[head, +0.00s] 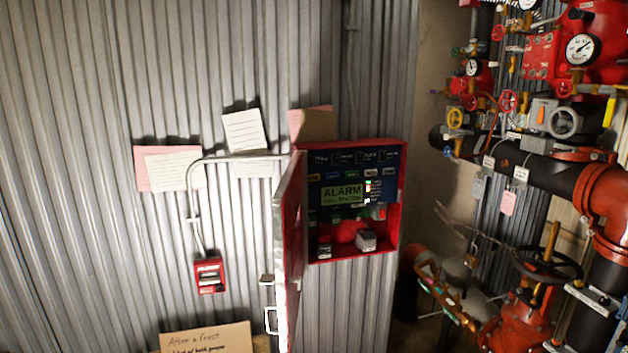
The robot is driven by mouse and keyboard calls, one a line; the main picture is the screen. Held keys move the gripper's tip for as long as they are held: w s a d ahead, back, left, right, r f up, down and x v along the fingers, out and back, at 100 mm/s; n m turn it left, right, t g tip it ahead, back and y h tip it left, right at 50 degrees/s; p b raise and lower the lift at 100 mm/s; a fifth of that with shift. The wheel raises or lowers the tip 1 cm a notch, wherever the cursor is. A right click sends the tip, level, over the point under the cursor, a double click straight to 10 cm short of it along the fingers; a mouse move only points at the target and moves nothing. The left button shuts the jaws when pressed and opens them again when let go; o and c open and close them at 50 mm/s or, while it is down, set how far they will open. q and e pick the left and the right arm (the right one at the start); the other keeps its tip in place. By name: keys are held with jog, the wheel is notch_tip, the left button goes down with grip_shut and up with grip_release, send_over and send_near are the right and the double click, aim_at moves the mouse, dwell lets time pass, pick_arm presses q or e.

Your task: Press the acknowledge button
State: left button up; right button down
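A red alarm panel box (400,190) hangs on the corrugated wall, right of the middle in the head view. Its red door (288,245) stands open, swung out on the left side. Inside, a dark control panel (320,164) carries a greenish display (342,194) reading ALARM, with rows of small buttons and labels around it. The labels are too small to read, so I cannot tell which button is the acknowledge button. A grey block and other small parts sit in the bottom of the box. Neither of my grippers is in view.
A small red call point (210,276) is on the wall at left, fed by a conduit (190,185). Paper notes (245,130) are pinned above. A cardboard sign (205,338) stands low. Red valves, gauges (581,48) and dark pipes (545,165) crowd the right side.

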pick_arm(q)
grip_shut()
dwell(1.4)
